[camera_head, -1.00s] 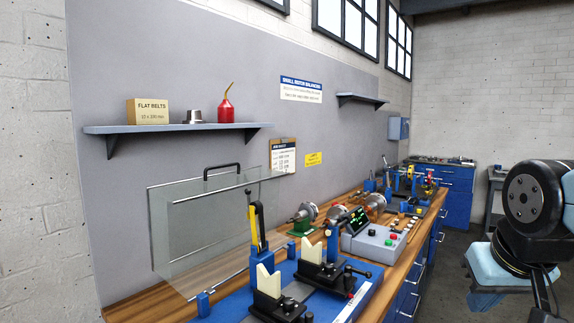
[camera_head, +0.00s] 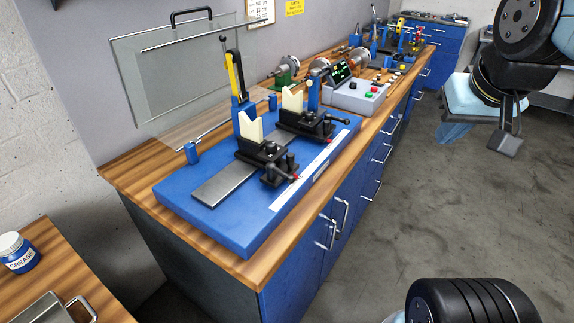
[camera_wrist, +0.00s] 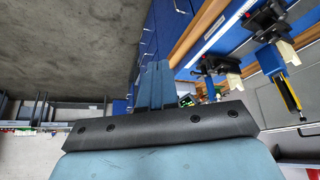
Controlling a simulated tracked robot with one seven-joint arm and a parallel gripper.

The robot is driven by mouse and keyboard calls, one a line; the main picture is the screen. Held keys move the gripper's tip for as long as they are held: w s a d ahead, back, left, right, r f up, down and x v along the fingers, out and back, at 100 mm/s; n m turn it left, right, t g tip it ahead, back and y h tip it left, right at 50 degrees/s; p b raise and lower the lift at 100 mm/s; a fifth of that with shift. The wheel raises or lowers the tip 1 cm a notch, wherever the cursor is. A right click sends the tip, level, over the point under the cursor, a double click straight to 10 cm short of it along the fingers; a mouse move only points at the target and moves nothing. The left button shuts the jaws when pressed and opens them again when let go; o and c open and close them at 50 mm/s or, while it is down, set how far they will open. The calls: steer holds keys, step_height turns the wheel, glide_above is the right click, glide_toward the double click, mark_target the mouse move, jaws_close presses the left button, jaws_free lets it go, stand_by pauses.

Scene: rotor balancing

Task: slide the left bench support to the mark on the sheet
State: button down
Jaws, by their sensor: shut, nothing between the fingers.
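The left bench support (camera_head: 262,150) is a black carriage with a cream V-block and a red-tipped handle. It sits on the grey rail of the blue balancing bench (camera_head: 225,232). In the wrist view the left support (camera_wrist: 268,22) is at upper right, beyond my gripper (camera_wrist: 153,85), whose fingers are together and empty. My gripper is well apart from the bench. The right support (camera_head: 305,118) stands farther along the rail. The sheet (camera_head: 261,10) on the wall is cut off at the top edge; its writing is too small to read.
A white strip (camera_head: 300,178) runs along the bench's front edge. A clear guard (camera_head: 180,75) and a yellow-black lever (camera_head: 237,78) stand behind the supports. A control box (camera_head: 358,96) is beyond them. A grease jar (camera_head: 18,252) is at lower left. The floor in front is clear.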

steer(key=c, duration=1.8)
jaws_free()
steer(key=shift+c, duration=0.2)
steer(key=shift+o, duration=0.8)
steer(key=shift+w, duration=0.1)
steer(key=shift+o, duration=0.7)
steer(key=shift+w+a+r, duration=0.15)
steer(key=shift+w+a, duration=0.1)
steer(key=o, duration=0.6)
steer(key=w+a+n, duration=0.1)
steer(key=w, duration=0.1)
steer(key=w+a+n+g, duration=0.1)
steer(key=w+a, duration=0.1)
steer(key=w+a+n, duration=0.2)
steer(key=shift+r+g, duration=0.3)
steer(key=n+g, duration=0.4)
steer(key=n, duration=0.6)
glide_toward(290, 154)
step_height(290, 154, down, 10)
steer(key=shift+f, duration=0.2)
steer(key=shift+c, duration=0.6)
